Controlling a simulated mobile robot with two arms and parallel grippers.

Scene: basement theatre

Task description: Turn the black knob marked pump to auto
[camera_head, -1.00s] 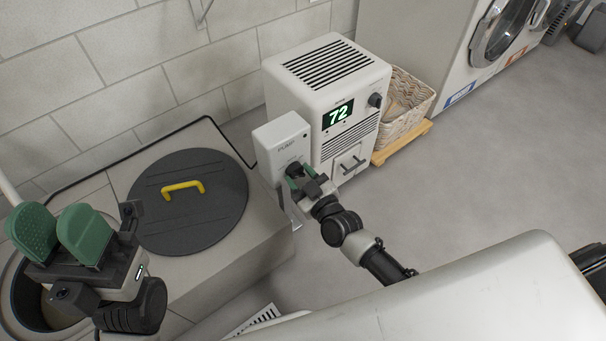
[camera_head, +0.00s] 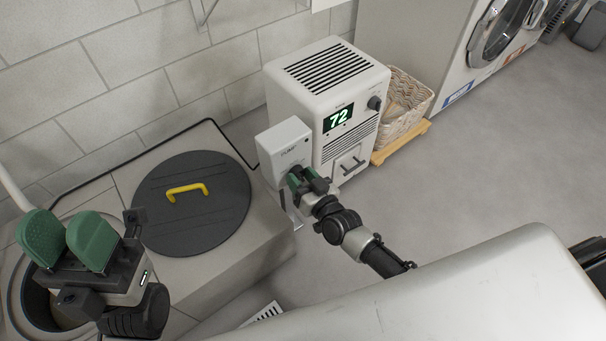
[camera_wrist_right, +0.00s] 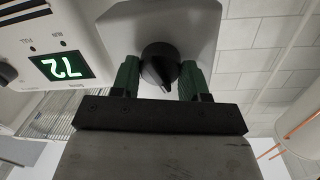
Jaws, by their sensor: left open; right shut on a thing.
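The pale pump box (camera_head: 284,140) stands beside the white dehumidifier-like unit, with faint lettering on its face. Its black knob (camera_wrist_right: 160,62) shows in the right wrist view, between the two green fingers of my right gripper (camera_wrist_right: 160,78). The knob's pointed end faces down in that picture, slightly to the right. In the head view my right gripper (camera_head: 303,180) is at the box's front and mostly hides the knob; it is shut on the knob. No position marks around the knob are readable. My left gripper (camera_head: 68,232) is open and empty at the lower left.
The white unit (camera_head: 325,80) with a green 72 display stands right behind the pump box. A dark round lid (camera_head: 190,225) with a yellow handle (camera_head: 187,190) lies on the ledge to the left. A wicker basket (camera_head: 408,104) and washer (camera_head: 500,40) are further right. The right floor is clear.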

